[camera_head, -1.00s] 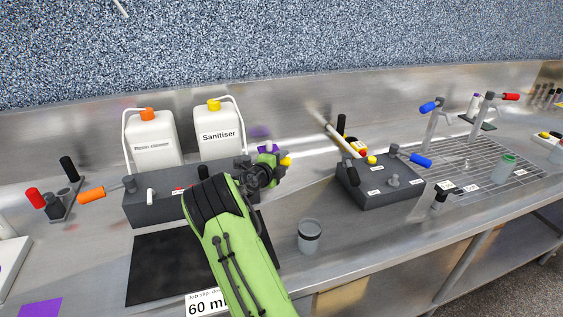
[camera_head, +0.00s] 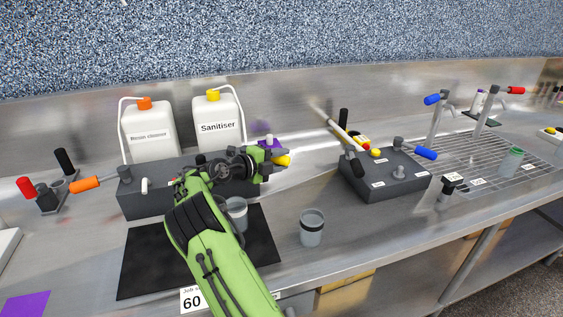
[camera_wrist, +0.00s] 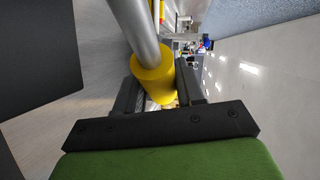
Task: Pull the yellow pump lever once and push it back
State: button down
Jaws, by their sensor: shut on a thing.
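The yellow pump lever shows its yellow grip (camera_head: 283,160) at the right end of the dark pump box (camera_head: 150,203) in the head view. In the wrist view the yellow grip (camera_wrist: 153,74) sits on a thick grey metal rod, between the two dark jaws. My gripper (camera_head: 272,155) is shut on this yellow grip. In the wrist view my gripper (camera_wrist: 160,95) has one finger on each side of it. My green arm hides part of the pump box and its front.
Two white jugs, one labelled Sanitiser (camera_head: 219,126), stand behind the pump box. A grey cup (camera_head: 237,213) stands on the black mat (camera_head: 150,265), and another cup (camera_head: 312,227) stands right of it. A second dark box (camera_head: 390,178) with a blue-tipped lever stands further right.

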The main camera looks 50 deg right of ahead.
jog(key=shift+a+g, duration=0.25)
jog(key=shift+g, duration=0.05)
jog(key=c, duration=0.8)
grip_release()
jog(key=shift+s, duration=0.1)
